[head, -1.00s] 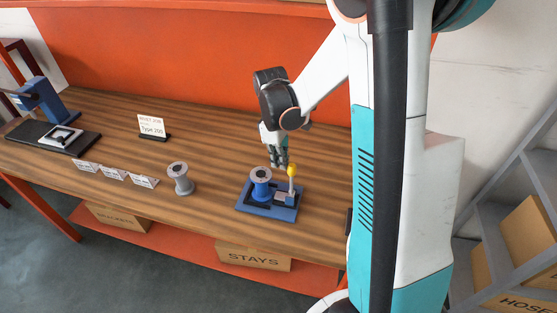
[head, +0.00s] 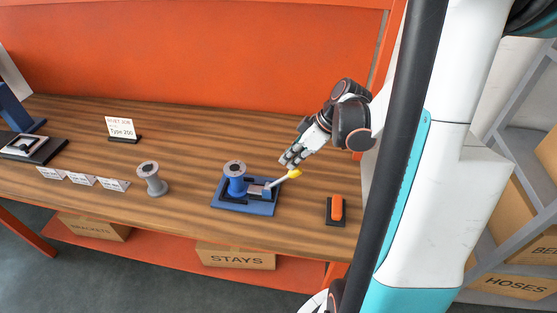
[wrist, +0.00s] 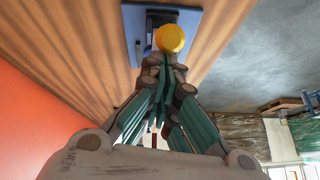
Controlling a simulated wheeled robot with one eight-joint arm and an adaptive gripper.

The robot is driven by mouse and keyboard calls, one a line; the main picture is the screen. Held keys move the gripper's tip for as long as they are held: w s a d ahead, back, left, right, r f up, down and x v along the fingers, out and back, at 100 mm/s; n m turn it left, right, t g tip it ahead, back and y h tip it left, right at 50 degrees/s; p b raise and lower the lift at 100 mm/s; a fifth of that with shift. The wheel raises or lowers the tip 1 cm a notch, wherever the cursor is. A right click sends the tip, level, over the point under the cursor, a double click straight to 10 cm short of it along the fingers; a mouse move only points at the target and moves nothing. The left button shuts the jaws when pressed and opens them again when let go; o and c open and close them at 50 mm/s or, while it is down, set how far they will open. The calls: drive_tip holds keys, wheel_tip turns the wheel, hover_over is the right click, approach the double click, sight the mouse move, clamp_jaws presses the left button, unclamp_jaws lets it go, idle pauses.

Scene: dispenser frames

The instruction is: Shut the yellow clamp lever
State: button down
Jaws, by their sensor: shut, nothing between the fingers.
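The clamp lever has a yellow knob (head: 294,174) on a pale rod, and it leans to the right, low over the right side of the blue clamp base (head: 228,208). A blue spool (head: 235,178) stands upright on the base. My gripper (head: 287,161) is shut and empty, just above and beside the yellow knob. In the wrist view the yellow knob (wrist: 171,39) sits just beyond the closed fingertips (wrist: 166,66). I cannot tell whether they touch it. Part of the base is hidden behind the knob there.
A grey spool (head: 152,180) stands left of the base. An orange object (head: 337,208) on a black pad lies to the right. White label cards (head: 82,179) and a sign (head: 121,127) stand further left. The front wooden tabletop is mostly clear.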

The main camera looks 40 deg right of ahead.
sight(301, 169)
drive_tip(key=shift+s+d+f+b, duration=0.9)
drive_tip(key=shift+s+d+f, duration=0.15)
drive_tip(key=shift+d, duration=0.05)
drive_tip(key=shift+s+f, duration=0.15)
drive_tip(key=shift+s+d+f, duration=0.1)
drive_tip(key=r, duration=0.1)
drive_tip(key=w+r+p, duration=0.1)
drive_tip(key=w+a+r+p, duration=0.1)
drive_tip(key=shift+r, duration=0.35)
drive_tip(key=s+d+f+p+v, duration=0.1)
drive_tip(key=p+v, duration=0.1)
drive_tip(key=v, duration=0.7)
drive_tip(key=shift+s+d+r+p, duration=0.25)
drive_tip(key=shift+d+p, duration=0.05)
drive_tip(key=shift+p, duration=0.05)
drive_tip(key=shift+f, duration=0.1)
